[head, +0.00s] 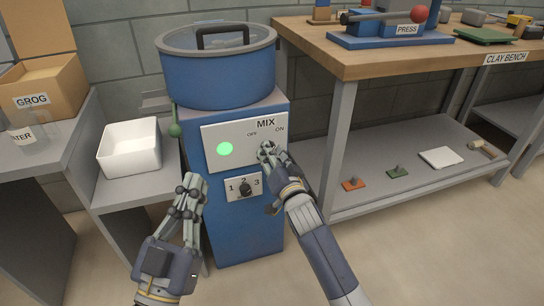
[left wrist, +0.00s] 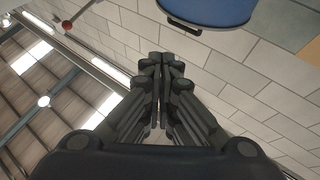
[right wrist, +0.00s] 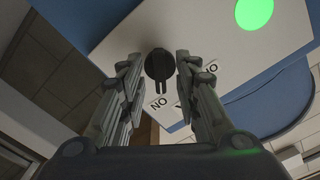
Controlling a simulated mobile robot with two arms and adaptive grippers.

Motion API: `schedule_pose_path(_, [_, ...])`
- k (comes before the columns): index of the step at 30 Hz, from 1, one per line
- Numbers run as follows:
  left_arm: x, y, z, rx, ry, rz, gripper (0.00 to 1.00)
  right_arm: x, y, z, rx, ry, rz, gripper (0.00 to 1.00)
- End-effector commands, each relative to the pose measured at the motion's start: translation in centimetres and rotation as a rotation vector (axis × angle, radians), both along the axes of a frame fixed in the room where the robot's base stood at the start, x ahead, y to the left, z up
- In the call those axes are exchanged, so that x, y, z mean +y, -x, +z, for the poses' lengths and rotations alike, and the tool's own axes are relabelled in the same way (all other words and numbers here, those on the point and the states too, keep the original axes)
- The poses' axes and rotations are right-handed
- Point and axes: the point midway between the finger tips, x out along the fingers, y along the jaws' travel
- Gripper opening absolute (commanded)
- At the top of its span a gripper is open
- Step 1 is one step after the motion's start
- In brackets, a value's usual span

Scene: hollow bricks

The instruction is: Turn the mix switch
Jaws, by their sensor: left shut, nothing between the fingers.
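The white mix panel (head: 215,133) is on the front of the blue mixer (head: 240,220), with OFF and ON labels and a lit green lamp (head: 225,149). My right gripper (head: 266,150) covers the mix switch in the head view. In the right wrist view the switch is a dark round knob (right wrist: 158,68) with a pointer towards the ON label. The open fingers of my right gripper (right wrist: 157,58) stand on either side of it, with visible gaps. My left gripper (head: 192,182) is shut and empty, in front of the mixer's left side; it also shows in the left wrist view (left wrist: 161,60).
Below the panel is a 1-2-3 selector dial (head: 245,187). A green-knobbed lever (head: 176,130) is at the mixer's left. A white bin (head: 130,150) and a GROG box (head: 45,85) stand left. The clay bench (head: 400,58) is close on the right.

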Motion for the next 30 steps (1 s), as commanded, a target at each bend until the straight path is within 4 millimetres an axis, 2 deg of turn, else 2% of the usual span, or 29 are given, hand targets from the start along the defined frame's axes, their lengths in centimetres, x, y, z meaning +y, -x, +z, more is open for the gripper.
schedule_pose_path(9, [0.0, 0.1, 0.2, -0.012, 0.004, -0.001, 0.0, 0.1, -0.1, 0.0, 0.0, 0.0, 0.0, 0.3])
schedule_pose_path(10, [0.0, 0.1, 0.2, -0.012, 0.004, -0.001, 0.0, 0.1, -0.1, 0.0, 0.0, 0.0, 0.0, 0.28])
schedule_pose_path(12, [0.0, 0.1, 0.2, -0.012, 0.004, -0.001, 0.0, 0.1, -0.1, 0.0, 0.0, 0.0, 0.0, 0.12])
schedule_pose_path(14, [0.0, 0.1, 0.2, -0.011, 0.004, -0.001, 0.0, 0.1, -0.1, 0.0, 0.0, 0.0, 0.0, 0.0])
schedule_pose_path(25, [-0.1, -0.1, 0.1, 0.002, 0.0, -0.001, 0.0, 0.0, -0.1, 0.0, -0.003, 0.014, 0.0, 0.0])
schedule_pose_path(30, [0.1, -0.8, -1.8, 0.109, -0.03, 0.008, 0.0, 0.0, -0.1, 0.1, -0.018, 0.061, -0.001, 0.0])
